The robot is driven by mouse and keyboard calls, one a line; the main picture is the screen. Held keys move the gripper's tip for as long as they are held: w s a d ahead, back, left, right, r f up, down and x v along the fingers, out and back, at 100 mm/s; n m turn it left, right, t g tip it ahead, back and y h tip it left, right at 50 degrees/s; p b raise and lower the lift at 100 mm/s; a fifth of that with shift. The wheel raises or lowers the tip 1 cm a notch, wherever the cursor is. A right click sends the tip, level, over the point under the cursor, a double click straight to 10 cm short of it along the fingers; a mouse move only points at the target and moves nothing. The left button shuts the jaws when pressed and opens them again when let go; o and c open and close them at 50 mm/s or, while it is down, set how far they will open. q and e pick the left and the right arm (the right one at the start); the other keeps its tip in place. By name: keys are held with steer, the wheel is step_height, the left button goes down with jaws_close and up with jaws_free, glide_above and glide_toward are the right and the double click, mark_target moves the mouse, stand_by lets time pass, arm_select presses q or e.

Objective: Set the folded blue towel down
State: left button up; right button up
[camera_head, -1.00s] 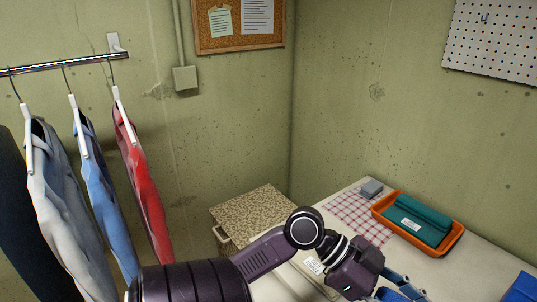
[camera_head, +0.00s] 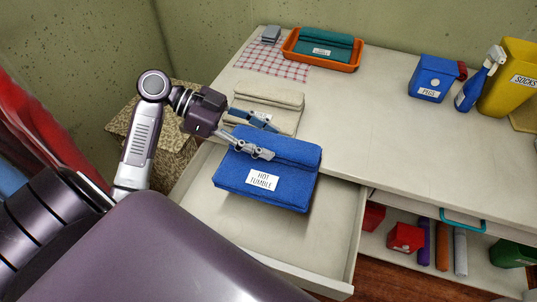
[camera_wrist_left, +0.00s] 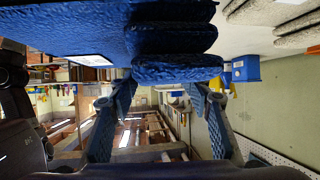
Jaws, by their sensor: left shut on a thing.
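The folded blue towel (camera_head: 285,152), with a white "HOT TUMBLE" label, is in the middle of the head view. My left gripper (camera_head: 268,140) comes in from the left and is shut on its far-left part. The towel is over an open, pale drawer (camera_head: 225,235) and the worktop's front edge; I cannot tell how far above them. In the left wrist view the towel (camera_wrist_left: 175,68) shows from close by, its folded layers at the fingers. Its underside is hidden in the head view. My right gripper is not in view.
On the worktop (camera_head: 370,120) are a folded beige towel (camera_head: 270,97) just behind my gripper, an orange tray (camera_head: 345,66) with a green towel (camera_head: 325,47), a checked cloth (camera_head: 270,68), a blue box (camera_head: 432,80), a spray bottle (camera_head: 475,85) and a yellow bin (camera_head: 512,75). The worktop's middle is clear.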

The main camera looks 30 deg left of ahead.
arm_select(q)
step_height(320, 180, down, 17)
steer(key=shift+s+f, duration=0.1)
steer(key=shift+f, duration=0.1)
stand_by(0.3)
steer(key=o, duration=1)
steer(key=shift+f+b, duration=0.2)
steer(key=shift+b, duration=0.1)
steer(key=shift+o, duration=0.9)
steer(key=shift+r, duration=0.1)
steer(key=shift+r, duration=0.2)
steer(key=p+v, duration=0.1)
steer(key=v, duration=1.1)
steer(key=shift+a+f, duration=0.1)
